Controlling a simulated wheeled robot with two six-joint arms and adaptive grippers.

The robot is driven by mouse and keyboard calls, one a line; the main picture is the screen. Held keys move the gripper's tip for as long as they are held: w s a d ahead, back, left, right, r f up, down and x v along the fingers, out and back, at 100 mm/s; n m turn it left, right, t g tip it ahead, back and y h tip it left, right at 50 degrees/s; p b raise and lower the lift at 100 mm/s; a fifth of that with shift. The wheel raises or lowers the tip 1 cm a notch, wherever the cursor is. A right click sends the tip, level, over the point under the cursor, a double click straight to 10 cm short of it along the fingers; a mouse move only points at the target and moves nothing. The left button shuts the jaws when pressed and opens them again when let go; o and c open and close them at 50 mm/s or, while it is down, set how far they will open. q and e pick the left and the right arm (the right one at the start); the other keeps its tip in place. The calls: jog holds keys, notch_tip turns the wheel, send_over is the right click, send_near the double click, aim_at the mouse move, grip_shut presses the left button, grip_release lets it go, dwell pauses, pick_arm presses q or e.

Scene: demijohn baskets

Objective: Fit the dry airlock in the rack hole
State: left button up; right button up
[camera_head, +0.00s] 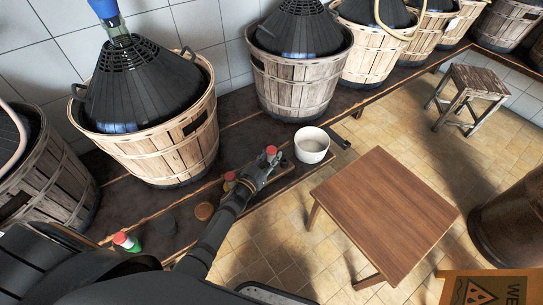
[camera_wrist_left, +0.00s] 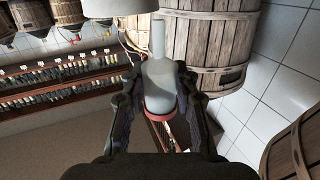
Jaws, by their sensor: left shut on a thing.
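My left gripper (camera_head: 266,163) is shut on the airlock, above the wooden bench near its front edge. In the left wrist view the airlock (camera_wrist_left: 159,85) is a pale, bottle-shaped piece with a narrow stem and a red ring at its wide end, between both fingers of the gripper (camera_wrist_left: 160,100). In the head view a red cap (camera_head: 270,150) shows at the fingertips. A low wooden strip (camera_head: 285,182), perhaps the rack, lies beside and under the gripper; its hole cannot be made out. Another red-topped piece (camera_head: 229,176) stands just left of the gripper. My right gripper is not in view.
A white pot (camera_head: 311,147) stands close right of the gripper. A brown disc (camera_head: 204,211) and a red, white and green piece (camera_head: 126,242) lie leftward. Basketed demijohns (camera_head: 160,150) line the wall behind. A wooden table (camera_head: 385,210) stands to the right.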

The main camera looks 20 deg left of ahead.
pick_arm(q)
jog(key=shift+p, duration=0.55)
dwell(1.1)
jog(key=shift+f+b, duration=1.05)
jog(key=shift+f, duration=0.2)
jog(key=shift+r, duration=0.15)
jog(key=shift+r+p, duration=0.9)
jog(key=shift+p, duration=0.25)
jog(key=shift+p, duration=0.35)
dwell(0.9)
jog(key=shift+f, duration=0.15)
jog(key=shift+f+b, duration=0.8)
jog(key=shift+f, duration=0.1)
